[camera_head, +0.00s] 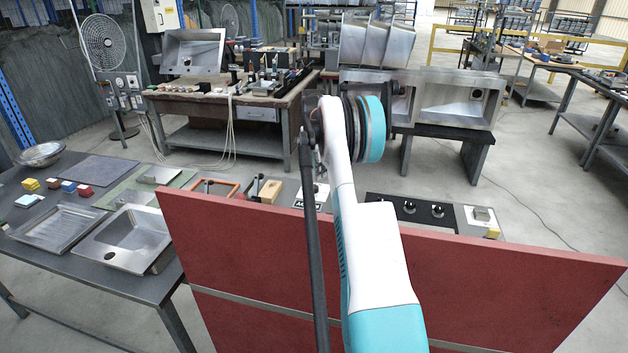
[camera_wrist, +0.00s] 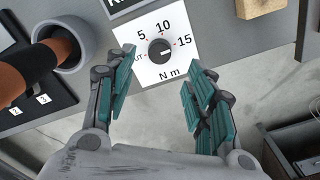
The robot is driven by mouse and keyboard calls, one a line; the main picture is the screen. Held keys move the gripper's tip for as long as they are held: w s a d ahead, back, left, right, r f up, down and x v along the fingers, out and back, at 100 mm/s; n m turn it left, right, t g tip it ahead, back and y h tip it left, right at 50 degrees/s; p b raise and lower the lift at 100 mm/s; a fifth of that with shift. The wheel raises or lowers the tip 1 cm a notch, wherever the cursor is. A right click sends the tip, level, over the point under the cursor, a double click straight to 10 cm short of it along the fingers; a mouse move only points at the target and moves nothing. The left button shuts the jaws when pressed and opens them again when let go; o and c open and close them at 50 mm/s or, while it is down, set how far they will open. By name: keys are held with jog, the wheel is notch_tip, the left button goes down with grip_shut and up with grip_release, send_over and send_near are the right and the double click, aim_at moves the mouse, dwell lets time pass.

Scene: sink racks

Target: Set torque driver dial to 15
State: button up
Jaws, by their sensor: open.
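The torque dial is a black round knob (camera_wrist: 160,51) on a white plate (camera_wrist: 172,79) marked 5, 10, 15 and N m in the wrist view. A short pale mark on the knob seems to point right, a little below the 15 label; its exact reading is hard to tell. My gripper (camera_wrist: 162,78) is open, with one teal-padded finger left of the knob and one to its lower right. The fingers look apart from the knob. The left finger covers part of the plate's left edge and a label there. In the head view my arm hides the gripper.
A grey round cup (camera_wrist: 76,48) with a black and orange item is left of the dial, beside a black numbered panel (camera_wrist: 30,108). A wooden block (camera_wrist: 258,7) lies upper right. A red panel (camera_head: 270,255) stands before the bench in the head view.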

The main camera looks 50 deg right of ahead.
jog(key=shift+r, duration=2.6)
